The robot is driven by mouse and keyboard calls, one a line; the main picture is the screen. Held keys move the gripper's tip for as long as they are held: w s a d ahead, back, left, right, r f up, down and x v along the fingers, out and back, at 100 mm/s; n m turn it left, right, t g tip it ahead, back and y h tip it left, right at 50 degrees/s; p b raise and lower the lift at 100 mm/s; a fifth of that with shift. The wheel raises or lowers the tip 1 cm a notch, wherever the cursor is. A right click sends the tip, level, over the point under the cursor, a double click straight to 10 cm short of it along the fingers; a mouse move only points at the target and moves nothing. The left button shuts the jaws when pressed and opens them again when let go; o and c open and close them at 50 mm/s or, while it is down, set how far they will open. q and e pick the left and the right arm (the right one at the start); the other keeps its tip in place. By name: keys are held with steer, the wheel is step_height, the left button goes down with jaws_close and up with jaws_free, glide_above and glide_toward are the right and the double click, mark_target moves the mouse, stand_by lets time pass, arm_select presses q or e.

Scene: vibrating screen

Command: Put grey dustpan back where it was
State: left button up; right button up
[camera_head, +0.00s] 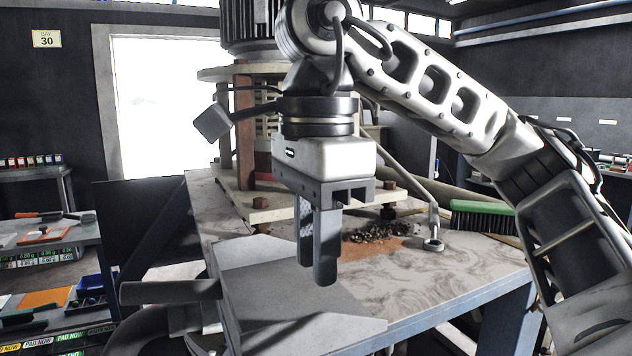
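The grey dustpan (265,285) lies low at the front left of the worktable, its flat pan angled toward the right. A dark grey bar (170,291), apparently its handle, sticks out to the left. My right gripper (318,250) points down in front of and over the pan. Its two fingers overlap in this view, but the textured inner pad of the far one shows, so it looks open. Nothing shows between the fingers. I cannot tell whether the fingertips touch the pan. My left gripper is not in view.
The screen machine's plates and posts (243,130) stand behind my gripper. Shelves with tools (45,235) are at the left.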

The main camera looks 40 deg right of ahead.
step_height(320, 180, up, 2)
steer(key=shift+r, duration=0.25)
step_height(320, 180, up, 2)
steer(key=shift+r, duration=0.1)
stand_by(0.3)
